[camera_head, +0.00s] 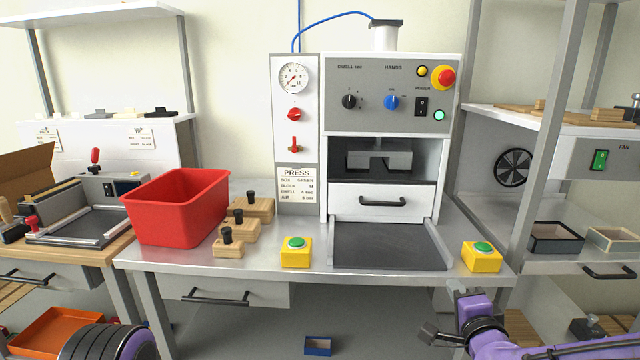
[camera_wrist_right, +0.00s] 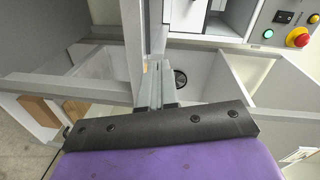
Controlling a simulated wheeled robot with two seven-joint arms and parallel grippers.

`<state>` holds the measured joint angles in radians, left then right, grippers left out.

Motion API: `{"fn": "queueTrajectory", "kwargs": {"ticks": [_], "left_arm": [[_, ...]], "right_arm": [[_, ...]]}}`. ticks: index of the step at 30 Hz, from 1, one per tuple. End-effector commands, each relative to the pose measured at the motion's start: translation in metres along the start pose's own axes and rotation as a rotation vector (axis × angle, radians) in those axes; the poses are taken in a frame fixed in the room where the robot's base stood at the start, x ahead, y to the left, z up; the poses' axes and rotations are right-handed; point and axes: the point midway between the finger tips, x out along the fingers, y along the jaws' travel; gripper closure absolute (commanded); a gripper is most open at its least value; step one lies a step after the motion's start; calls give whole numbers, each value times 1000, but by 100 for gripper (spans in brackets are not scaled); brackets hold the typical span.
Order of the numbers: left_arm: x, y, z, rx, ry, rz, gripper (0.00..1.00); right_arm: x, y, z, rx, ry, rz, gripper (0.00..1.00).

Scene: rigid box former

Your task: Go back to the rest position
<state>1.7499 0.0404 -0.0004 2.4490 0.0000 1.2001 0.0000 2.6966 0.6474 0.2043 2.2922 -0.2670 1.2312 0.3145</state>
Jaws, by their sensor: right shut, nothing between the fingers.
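My right gripper (camera_head: 429,333) is in the lower right of the head view, in front of the press bench and below its front edge. Its fingers are shut and hold nothing. In the right wrist view the two fingers (camera_wrist_right: 157,85) stand together at the middle. My purple and black left arm shows only as a link at the bottom left of the head view. My left gripper is out of view.
The press bench (camera_head: 380,278) carries a red bin (camera_head: 175,208), wooden blocks (camera_head: 240,229) and two yellow button boxes (camera_head: 296,252). A shelf post (camera_head: 545,130) stands right of the press. A small blue box (camera_head: 318,346) lies below the bench.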

Motion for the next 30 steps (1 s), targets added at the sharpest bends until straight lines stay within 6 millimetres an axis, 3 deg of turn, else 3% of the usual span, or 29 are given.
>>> {"fn": "queueTrajectory", "kwargs": {"ticks": [8,14,17,18,21,25,27,30], "left_arm": [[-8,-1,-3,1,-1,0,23],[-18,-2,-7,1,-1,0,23],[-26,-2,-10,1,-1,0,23],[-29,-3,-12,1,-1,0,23],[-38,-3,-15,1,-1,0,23],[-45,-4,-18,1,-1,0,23],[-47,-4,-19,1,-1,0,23],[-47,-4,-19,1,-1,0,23]], "right_arm": [[-21,83,16,-218,-39,219,100],[-65,176,28,-440,-122,463,100],[-114,238,29,-594,-203,637,100],[-140,263,28,-662,-246,716,100],[-207,314,23,-803,-356,888,100],[-277,351,18,-912,-481,1032,100],[-299,361,18,-939,-527,1069,100],[-312,369,14,-942,-552,1094,100]]}}
